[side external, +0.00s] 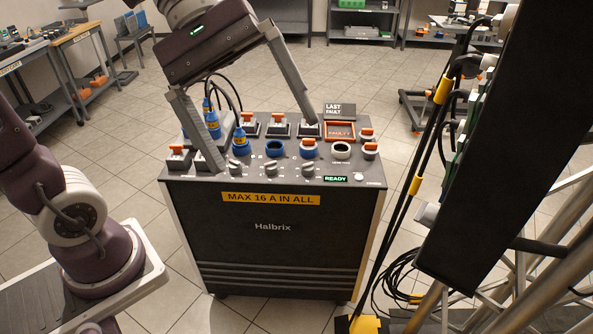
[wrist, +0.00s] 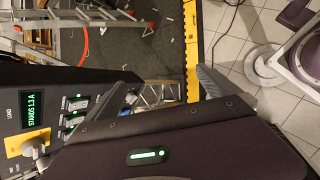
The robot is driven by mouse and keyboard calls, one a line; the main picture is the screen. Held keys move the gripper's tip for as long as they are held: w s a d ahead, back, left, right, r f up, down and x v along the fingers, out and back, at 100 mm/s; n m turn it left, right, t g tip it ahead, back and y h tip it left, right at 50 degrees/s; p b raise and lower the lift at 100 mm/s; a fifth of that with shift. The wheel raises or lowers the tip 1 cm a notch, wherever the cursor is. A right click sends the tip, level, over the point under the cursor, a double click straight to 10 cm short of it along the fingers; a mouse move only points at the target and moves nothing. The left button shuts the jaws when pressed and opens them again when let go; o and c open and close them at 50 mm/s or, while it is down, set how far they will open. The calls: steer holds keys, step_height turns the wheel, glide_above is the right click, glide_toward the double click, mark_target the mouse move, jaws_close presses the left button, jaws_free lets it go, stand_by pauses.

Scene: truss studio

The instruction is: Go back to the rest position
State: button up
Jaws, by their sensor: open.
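My gripper (side external: 263,140) is open and empty in the side external view, its fingers spread wide and pointing down over the Halbrix cabinet (side external: 272,255). In that view its left fingertip overlaps the left of the cabinet's top and its right fingertip overlaps the back row of switches; I cannot tell the gap in height. In the wrist view my gripper (wrist: 160,82) has nothing between its fingers. Blue plugs (side external: 212,124) with dark cables stand on the left of the cabinet's top, partly hidden behind the left finger.
Blue and white sockets (side external: 341,151), orange switches and a green READY display (side external: 336,179) are on the cabinet. A tall dark box (side external: 492,150) with cables stands at right. The wrist view shows a panel with a green display (wrist: 33,109).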

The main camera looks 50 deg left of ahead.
steer(key=s+a+f+m+t+y, duration=0.5)
steer(key=s+a+f+m+y, duration=0.1)
steer(key=a+m+y, duration=0.2)
steer(key=shift+s+a+m, duration=0.35)
steer(key=shift+a+m, duration=0.45)
steer(key=shift+a, duration=0.45)
